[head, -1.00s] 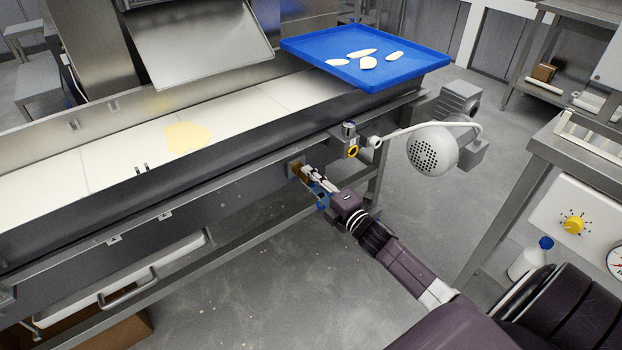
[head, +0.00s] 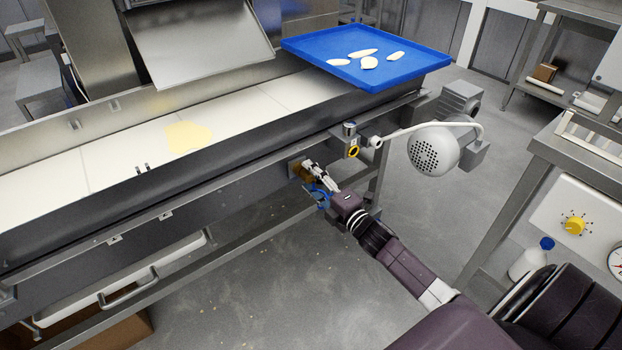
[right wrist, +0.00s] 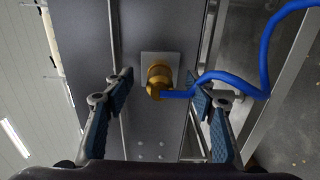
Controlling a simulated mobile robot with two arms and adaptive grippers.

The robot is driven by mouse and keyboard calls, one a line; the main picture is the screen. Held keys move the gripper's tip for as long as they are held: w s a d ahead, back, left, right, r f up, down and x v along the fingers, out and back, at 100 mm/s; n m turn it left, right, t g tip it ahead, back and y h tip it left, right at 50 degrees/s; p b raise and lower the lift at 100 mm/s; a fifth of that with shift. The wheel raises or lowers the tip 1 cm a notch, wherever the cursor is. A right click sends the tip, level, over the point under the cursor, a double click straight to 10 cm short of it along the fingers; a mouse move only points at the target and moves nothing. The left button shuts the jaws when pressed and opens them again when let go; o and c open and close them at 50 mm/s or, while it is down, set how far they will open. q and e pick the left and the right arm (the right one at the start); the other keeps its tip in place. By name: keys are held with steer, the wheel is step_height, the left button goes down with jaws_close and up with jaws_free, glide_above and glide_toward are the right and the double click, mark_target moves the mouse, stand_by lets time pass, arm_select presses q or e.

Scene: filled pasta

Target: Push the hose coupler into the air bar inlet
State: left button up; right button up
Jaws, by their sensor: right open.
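The brass hose coupler (right wrist: 160,80) is at the middle of the right wrist view, in front of a small grey plate (right wrist: 173,60) on the machine's side. A blue hose (right wrist: 230,78) runs from its near end to the right. The coupler covers the air bar inlet, so I cannot tell how deep it sits. My right gripper (right wrist: 157,84) is open, one finger on each side of the coupler and apart from it. In the head view, my right gripper (head: 311,172) is at the machine's side, beside the brass fitting (head: 296,170). My left gripper is not in view.
The conveyor (head: 110,150) runs along the left, with a blue tray (head: 420,66) of pasta pieces at its end. A yellow-ringed valve (head: 353,152) and a round perforated housing (head: 432,150) are close to my right arm. A steel bench (head: 570,150) is at right.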

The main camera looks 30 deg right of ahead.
stand_by(0.6)
steer(key=shift+s, duration=0.25)
steer(key=shift+s+p, duration=0.7)
steer(key=shift+s, duration=0.35)
steer(key=shift+s+d+p, duration=0.1)
steer(key=shift+s+p, duration=0.2)
steer(key=shift+s, duration=0.5)
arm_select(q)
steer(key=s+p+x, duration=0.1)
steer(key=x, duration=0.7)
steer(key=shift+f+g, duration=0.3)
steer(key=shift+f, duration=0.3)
arm_select(e)
steer(key=shift+s+d, duration=0.15)
steer(key=shift+s, duration=1.25)
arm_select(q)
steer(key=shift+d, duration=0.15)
arm_select(e)
steer(key=s, duration=1.2)
steer(key=shift+d, duration=0.45)
